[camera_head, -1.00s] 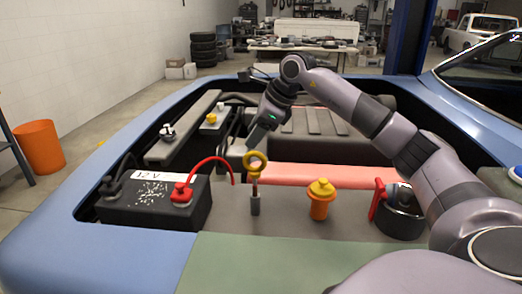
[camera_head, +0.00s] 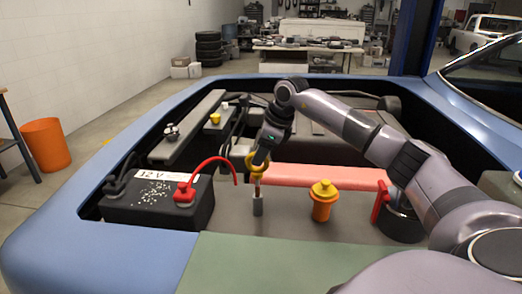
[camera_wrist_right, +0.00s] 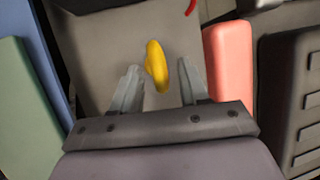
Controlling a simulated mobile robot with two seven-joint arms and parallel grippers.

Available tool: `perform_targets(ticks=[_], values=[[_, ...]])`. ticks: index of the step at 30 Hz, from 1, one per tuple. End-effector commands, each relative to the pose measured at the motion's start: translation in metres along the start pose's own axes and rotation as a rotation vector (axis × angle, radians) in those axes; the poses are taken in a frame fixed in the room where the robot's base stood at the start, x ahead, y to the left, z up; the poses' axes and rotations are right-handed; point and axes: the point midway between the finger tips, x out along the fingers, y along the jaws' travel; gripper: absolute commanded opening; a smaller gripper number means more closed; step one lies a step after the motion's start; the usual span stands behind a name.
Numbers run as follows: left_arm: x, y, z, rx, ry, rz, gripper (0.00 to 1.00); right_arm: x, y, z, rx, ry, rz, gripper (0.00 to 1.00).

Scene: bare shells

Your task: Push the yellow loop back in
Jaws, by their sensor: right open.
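The yellow loop (camera_head: 251,161) is a ring at the top of a thin stick that stands up out of a small grey tube (camera_head: 257,205) in the engine bay. In the right wrist view the yellow loop (camera_wrist_right: 157,66) is seen nearly from above, as a narrow oval. My right gripper (camera_head: 260,160) is right at the loop in the head view and partly covers it. In the wrist view the right gripper (camera_wrist_right: 160,85) is open, with the loop between and just past its fingertips, and a gap shows on each side. My left gripper is not in view.
A black battery (camera_head: 160,208) with a red cable (camera_head: 212,162) stands left of the tube. An orange reservoir with a yellow cap (camera_head: 322,200) stands to its right. A pink-red bar (camera_head: 320,176) lies behind. The blue car body edge (camera_head: 60,225) surrounds the bay.

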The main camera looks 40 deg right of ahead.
Motion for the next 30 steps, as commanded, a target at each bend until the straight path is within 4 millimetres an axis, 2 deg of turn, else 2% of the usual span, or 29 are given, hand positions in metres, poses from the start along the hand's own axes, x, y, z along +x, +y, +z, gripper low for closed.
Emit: perform_targets(ticks=[2,3,7,13,22,25,30], values=[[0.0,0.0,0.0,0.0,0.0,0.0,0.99,0.0,0.0,0.0,0.0,0.0,0.0,0.44],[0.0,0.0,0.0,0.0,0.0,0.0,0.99,0.0,0.0,0.0,0.0,0.0,0.0,0.41],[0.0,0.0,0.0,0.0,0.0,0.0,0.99,0.0,0.0,0.0,0.0,0.0,0.0,0.0],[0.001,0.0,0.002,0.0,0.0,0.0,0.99,0.003,0.001,-0.001,0.001,0.0,0.0,0.0],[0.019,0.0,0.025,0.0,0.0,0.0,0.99,0.056,0.012,-0.023,0.003,0.001,0.003,0.0],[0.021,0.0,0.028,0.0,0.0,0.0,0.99,0.065,0.014,-0.027,0.003,0.0,0.002,0.0],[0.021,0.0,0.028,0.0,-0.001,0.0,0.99,0.068,0.015,-0.028,0.003,0.001,0.002,0.0]])
